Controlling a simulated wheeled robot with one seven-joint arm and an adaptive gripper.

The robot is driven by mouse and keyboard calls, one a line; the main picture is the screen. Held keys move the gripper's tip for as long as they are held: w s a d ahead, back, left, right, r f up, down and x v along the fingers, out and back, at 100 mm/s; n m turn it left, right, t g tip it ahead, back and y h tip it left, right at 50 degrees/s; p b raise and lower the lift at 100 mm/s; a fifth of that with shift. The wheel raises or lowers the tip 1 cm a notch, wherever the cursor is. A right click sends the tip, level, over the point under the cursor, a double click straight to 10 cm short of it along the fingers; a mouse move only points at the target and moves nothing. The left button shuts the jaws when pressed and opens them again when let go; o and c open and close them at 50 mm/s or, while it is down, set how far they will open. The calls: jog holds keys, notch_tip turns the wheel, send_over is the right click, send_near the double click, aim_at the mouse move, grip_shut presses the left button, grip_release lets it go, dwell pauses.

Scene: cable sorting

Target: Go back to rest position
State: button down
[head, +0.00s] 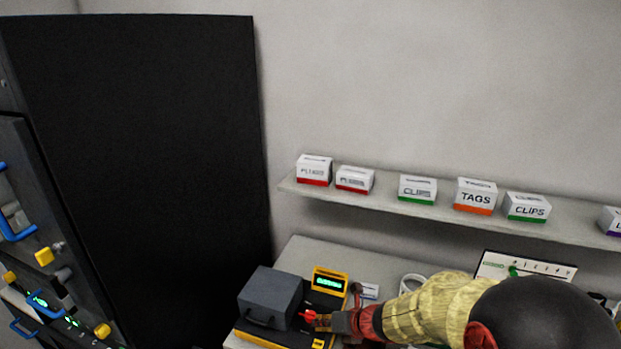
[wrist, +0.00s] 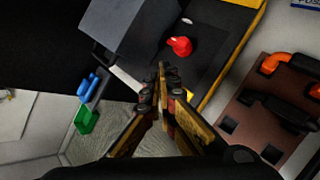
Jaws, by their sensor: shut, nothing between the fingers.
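My gripper (head: 322,322) is at the lower middle of the head view, close to a yellow and black device on the table. In the wrist view my gripper (wrist: 162,68) has its fingertips together with nothing between them. Its tips are near a red knob (wrist: 180,46) on the device's dark panel; I cannot tell whether they touch. The red knob also shows in the head view (head: 308,315). A grey box-shaped part (head: 270,296) of the device stands left of my gripper. My arm comes in from the lower right and hides part of the table.
A lit yellow display (head: 329,281) stands behind the knob. A shelf (head: 390,202) on the wall holds several labelled boxes. A white mug (head: 411,283) is behind my arm. A rack with blue handles (head: 15,222) is at the left. A brown holder (wrist: 246,116) shows in the wrist view.

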jog(key=s+r+n+g, duration=0.2)
jog(key=s+n, duration=0.6)
jog(key=n, duration=0.3)
jog(key=s+r+n+g, duration=0.2)
jog(key=s+n+g, duration=0.1)
jog(key=s+n, duration=0.6)
jog(key=s+d+r+n+t+h+b, duration=0.1)
jog(key=s+d+r+n+t+h, duration=0.1)
jog(key=s+d+r+n, duration=0.3)
jog(key=s+d+r+n+t+h+b, duration=0.1)
jog(key=s+d+r+n+h, duration=0.3)
jog(key=d+r+n, duration=0.5)
jog(key=shift+s+d+r+t+h+b, duration=0.4)
jog(key=shift+s+d+r+t, duration=0.3)
jog(key=shift+s+d+r, duration=0.3)
jog(key=shift+f, duration=0.1)
